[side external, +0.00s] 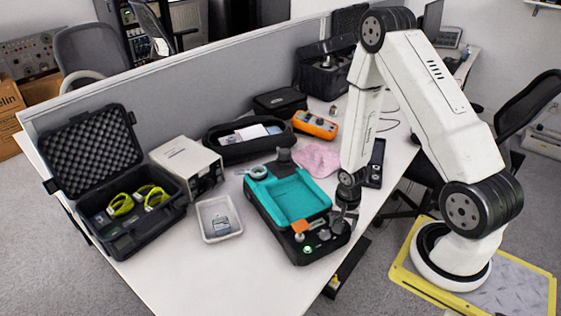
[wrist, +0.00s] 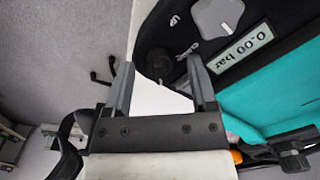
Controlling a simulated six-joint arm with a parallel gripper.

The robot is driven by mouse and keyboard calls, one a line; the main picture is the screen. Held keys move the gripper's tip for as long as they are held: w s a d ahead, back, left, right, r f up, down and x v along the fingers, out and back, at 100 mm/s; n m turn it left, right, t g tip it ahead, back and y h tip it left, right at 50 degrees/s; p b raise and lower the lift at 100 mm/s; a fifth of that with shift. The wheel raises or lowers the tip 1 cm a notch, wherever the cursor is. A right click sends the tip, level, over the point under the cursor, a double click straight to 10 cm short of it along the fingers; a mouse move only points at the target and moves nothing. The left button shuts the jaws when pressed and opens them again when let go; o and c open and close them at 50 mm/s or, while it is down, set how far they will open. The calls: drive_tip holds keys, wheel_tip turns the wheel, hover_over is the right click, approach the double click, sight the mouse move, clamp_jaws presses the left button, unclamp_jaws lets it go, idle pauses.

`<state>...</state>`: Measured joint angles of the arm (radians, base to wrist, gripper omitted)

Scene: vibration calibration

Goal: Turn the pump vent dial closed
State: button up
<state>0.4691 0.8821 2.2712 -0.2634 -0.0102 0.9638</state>
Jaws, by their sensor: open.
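The pump unit (side external: 262,212) is a black case with a teal tray on top, standing on the white table. In the wrist view I see a black round knob (wrist: 158,62), a grey lobed dial (wrist: 217,17) and a display reading 0.00 bar (wrist: 240,48). I cannot read which knob is the vent dial. My gripper (side external: 347,192) is by the unit's right front corner. In the wrist view my gripper (wrist: 161,62) is open, with the black knob appearing between its fingertips; contact cannot be told.
A pink cloth (side external: 317,160) lies behind the unit. A white bin (side external: 219,219) and an open black case (side external: 120,205) stand to the left. The table's front edge is close to the unit.

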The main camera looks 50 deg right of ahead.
clamp_jaws()
drive_tip(key=shift+n, duration=2.2)
drive_tip(key=n, duration=0.8)
drive_tip(key=shift+n, duration=0.4)
drive_tip(key=n, duration=0.4)
drive_tip(key=shift+n, duration=0.4)
